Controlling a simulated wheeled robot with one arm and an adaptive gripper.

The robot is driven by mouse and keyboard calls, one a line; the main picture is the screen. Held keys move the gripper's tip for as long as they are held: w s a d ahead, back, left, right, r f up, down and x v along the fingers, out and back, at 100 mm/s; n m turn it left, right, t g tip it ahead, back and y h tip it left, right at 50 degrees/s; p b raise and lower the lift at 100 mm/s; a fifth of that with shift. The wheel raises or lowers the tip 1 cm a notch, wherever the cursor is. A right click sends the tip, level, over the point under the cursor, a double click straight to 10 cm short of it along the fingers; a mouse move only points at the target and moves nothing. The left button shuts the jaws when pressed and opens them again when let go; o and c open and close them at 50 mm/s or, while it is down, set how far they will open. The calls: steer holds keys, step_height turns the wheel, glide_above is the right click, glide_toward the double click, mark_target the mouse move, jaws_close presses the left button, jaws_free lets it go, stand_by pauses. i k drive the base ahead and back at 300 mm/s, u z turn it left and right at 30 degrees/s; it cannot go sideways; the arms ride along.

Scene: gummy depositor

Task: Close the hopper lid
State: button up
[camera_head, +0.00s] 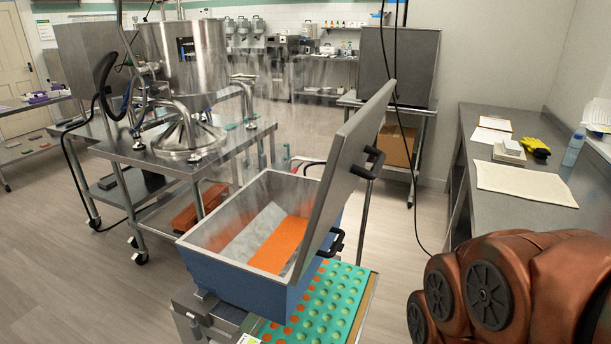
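The hopper (235,278) is an open-topped box with blue outer walls and a bare metal inside, in the lower middle of the head view. Orange material lies in its bottom. Its grey hopper lid (345,165) stands open along the right side, tilted up and leaning to the right. A black handle (368,163) sits on the lid's outer face. A second black handle (331,243) shows lower, near the hopper's right wall. My arm's copper-coloured links show at the lower right, but my gripper is out of view.
A green mold tray (332,300) with round cavities lies below the hopper. A steel table (160,158) with a large kettle (183,55) stands behind left. A counter (500,215) runs along the right with a cloth, yellow gloves and a bottle. Floor is clear at left.

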mark_target(351, 146)
steer(key=u, duration=0.05)
steer(key=k, duration=0.6)
steer(key=z, duration=0.15)
steer(key=i, duration=0.2)
steer(key=u, duration=2.2)
steer(key=i, duration=0.3)
steer(key=z, duration=1.7)
